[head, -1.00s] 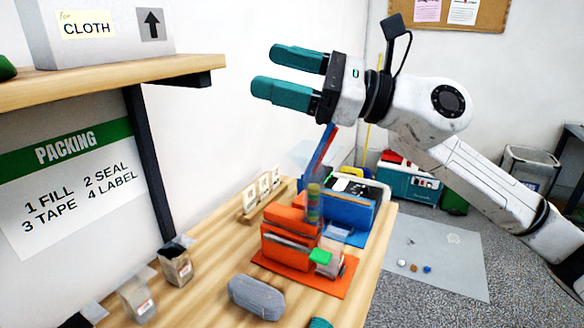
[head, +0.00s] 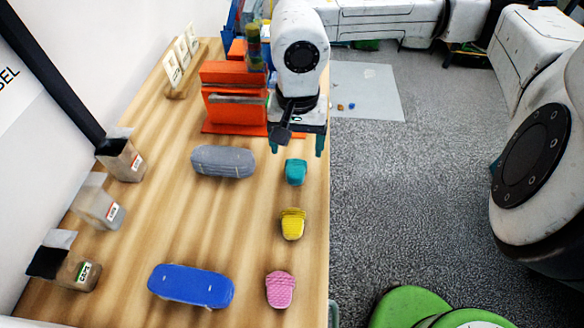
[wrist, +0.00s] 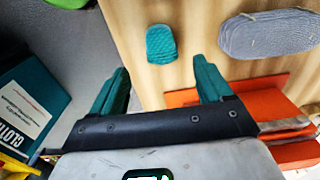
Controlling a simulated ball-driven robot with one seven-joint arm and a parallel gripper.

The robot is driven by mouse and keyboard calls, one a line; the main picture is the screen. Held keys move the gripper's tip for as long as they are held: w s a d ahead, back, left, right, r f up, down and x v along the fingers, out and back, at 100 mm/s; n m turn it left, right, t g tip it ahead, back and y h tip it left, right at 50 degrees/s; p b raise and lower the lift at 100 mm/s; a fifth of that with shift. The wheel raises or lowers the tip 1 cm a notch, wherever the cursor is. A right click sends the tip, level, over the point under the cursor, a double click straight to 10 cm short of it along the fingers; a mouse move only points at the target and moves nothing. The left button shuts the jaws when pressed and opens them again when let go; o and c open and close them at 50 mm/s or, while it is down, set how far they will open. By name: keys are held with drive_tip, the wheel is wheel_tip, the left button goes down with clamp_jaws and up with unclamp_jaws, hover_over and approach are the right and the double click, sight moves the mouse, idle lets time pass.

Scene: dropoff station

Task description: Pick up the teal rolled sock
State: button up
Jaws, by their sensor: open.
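The teal rolled sock (head: 295,171) lies on the wooden table near its right edge, above the yellow rolled sock in the head view. In the wrist view the teal sock (wrist: 160,44) shows whole, just beyond the gap between my fingers. My gripper (head: 297,150) is over the table's right edge with its teal fingers spread and pointing down. The wrist view shows my gripper (wrist: 161,70) open, with nothing between the fingers. The sock appears apart from both fingers; the exact height above it is hard to tell.
A yellow sock (head: 292,224) and a pink sock (head: 280,289) lie nearby. A grey pouch (head: 223,162) and a blue pouch (head: 190,286) lie to the left. Open bags (head: 120,158) line the wall side.

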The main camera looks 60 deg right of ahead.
sight(296, 166)
drive_tip(key=shift+a+f+p, duration=0.15)
drive_tip(key=shift+f+p, duration=0.55)
drive_tip(key=shift+f, duration=3)
drive_tip(key=c, duration=1.1)
drive_tip(key=shift+r, duration=0.1)
drive_tip(key=shift+c, duration=0.2)
